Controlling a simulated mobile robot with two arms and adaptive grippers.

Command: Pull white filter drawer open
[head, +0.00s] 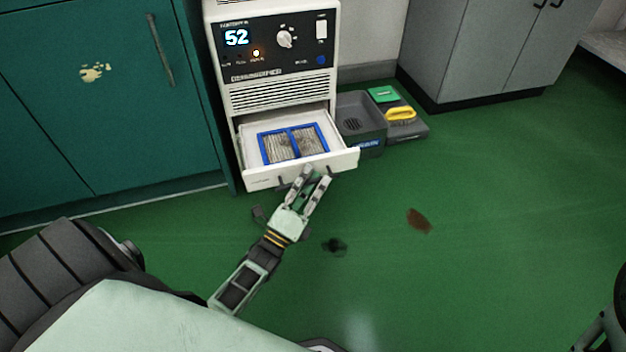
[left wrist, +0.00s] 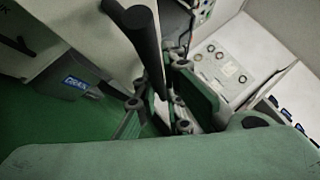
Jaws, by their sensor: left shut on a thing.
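The white filter drawer (head: 255,180) stands pulled out from the front of the white dehumidifier (head: 277,75). A pleated filter with a blue frame (head: 291,144) lies inside it, with grey-brown stains. My left gripper (head: 317,173) is at the drawer's front face, its fingers closed on the dark drawer handle, which they partly hide. In the left wrist view the handle (left wrist: 147,45) is a black bar running down between the fingers of my left gripper (left wrist: 165,108).
A grey drain bin (head: 362,122) stands right of the drawer, by a tray with a green sponge (head: 383,94) and yellow brush (head: 401,114). A teal cabinet (head: 100,90) is at left, a grey one (head: 480,45) behind. The green floor in front is clear apart from stains.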

